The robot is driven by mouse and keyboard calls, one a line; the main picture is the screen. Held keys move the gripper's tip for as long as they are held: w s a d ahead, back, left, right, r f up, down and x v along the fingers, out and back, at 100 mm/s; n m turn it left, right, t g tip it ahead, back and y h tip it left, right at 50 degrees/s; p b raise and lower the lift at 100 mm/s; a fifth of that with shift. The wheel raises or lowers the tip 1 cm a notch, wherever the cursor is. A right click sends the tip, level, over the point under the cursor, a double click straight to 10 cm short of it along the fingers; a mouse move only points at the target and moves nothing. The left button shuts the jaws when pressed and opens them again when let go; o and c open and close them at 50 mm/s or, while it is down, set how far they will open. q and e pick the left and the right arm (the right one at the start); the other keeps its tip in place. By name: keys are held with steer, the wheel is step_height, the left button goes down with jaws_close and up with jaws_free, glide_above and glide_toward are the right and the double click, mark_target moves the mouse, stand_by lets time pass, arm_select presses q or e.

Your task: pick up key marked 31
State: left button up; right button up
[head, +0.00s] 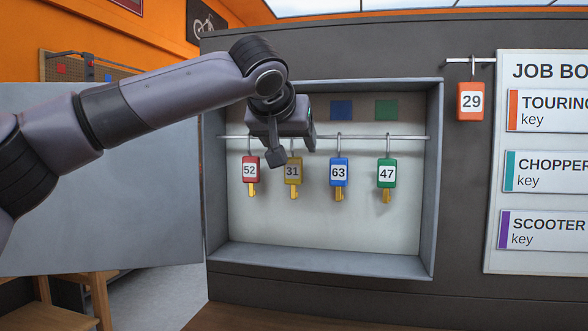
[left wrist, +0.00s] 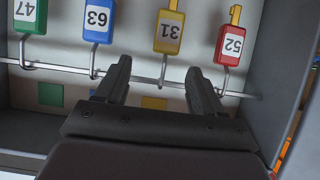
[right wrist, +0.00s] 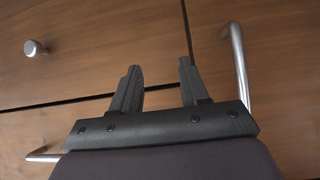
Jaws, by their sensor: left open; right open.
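The yellow key marked 31 (head: 293,172) hangs from a hook on the rail inside the grey key cabinet (head: 432,180), between the red key 52 (head: 251,170) and the blue key 63 (head: 339,173). My left gripper (head: 276,158) is at the rail, in front of the upper part of key 31's hook. In the left wrist view key 31 (left wrist: 168,32) appears upside down, just beyond and between the open fingers (left wrist: 160,82), which are empty and not touching its tag. My right gripper (right wrist: 160,82) is open and empty, facing wooden drawer fronts.
A green key 47 (head: 387,174) hangs at the right of the rail (head: 412,137). Metal handles (right wrist: 238,70) stick out from the drawers.

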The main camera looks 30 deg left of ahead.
mark_target(292, 157)
arm_select(q)
steer(key=shift+s+a+f+p+x, duration=0.1)
steer(key=shift+p+x, duration=0.05)
steer(key=shift+x, duration=0.65)
steer(key=shift+s+a+f+p+x, duration=0.1)
steer(key=shift+f+p+x, duration=0.05)
steer(key=shift+x, duration=0.7)
steer(key=shift+s+a+f+p+x, duration=0.1)
steer(key=shift+p+x, duration=0.05)
steer(key=shift+x, duration=0.65)
steer(key=c, duration=1.1)
